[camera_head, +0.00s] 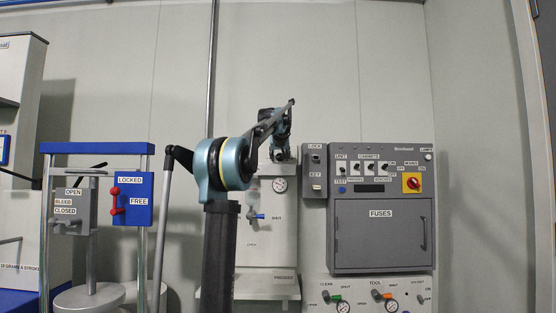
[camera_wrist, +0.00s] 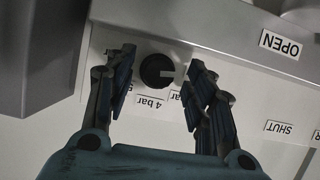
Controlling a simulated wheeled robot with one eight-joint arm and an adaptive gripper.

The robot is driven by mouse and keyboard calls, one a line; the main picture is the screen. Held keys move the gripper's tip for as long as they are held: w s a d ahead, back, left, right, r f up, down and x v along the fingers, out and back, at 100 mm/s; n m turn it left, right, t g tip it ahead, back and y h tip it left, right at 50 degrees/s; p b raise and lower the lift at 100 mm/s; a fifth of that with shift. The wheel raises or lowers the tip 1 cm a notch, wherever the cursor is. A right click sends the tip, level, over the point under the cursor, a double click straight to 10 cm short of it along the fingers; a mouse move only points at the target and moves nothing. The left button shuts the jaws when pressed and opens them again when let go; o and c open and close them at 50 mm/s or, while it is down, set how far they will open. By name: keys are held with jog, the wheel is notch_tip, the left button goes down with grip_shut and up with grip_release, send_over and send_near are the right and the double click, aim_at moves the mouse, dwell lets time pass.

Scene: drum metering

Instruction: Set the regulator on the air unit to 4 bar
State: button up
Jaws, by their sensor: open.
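In the wrist view a round black regulator knob (camera_wrist: 154,71) sits on a pale panel (camera_wrist: 240,98). A light pointer mark on it points right in this view, not at the upside-down "4 bar" label (camera_wrist: 150,102) below it. Other bar labels beside the knob are partly hidden by my fingers. My gripper (camera_wrist: 163,60) is open, one finger on each side of the knob, with visible gaps between. Whether the fingertips reach down to the knob's height is unclear.
In the head view a white panel with a gauge (camera_head: 280,185) stands behind my arm, beside a grey fuse cabinet (camera_head: 380,260).

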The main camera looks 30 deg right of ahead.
jog(key=shift+w+d+f, duration=0.15)
jog(key=shift+w+d, duration=0.05)
jog(key=shift+w, duration=0.1)
jog(key=c, duration=1.1)
jog(key=shift+o, duration=0.2)
jog(key=shift+m+y, duration=0.3)
jog(key=shift+m, duration=0.2)
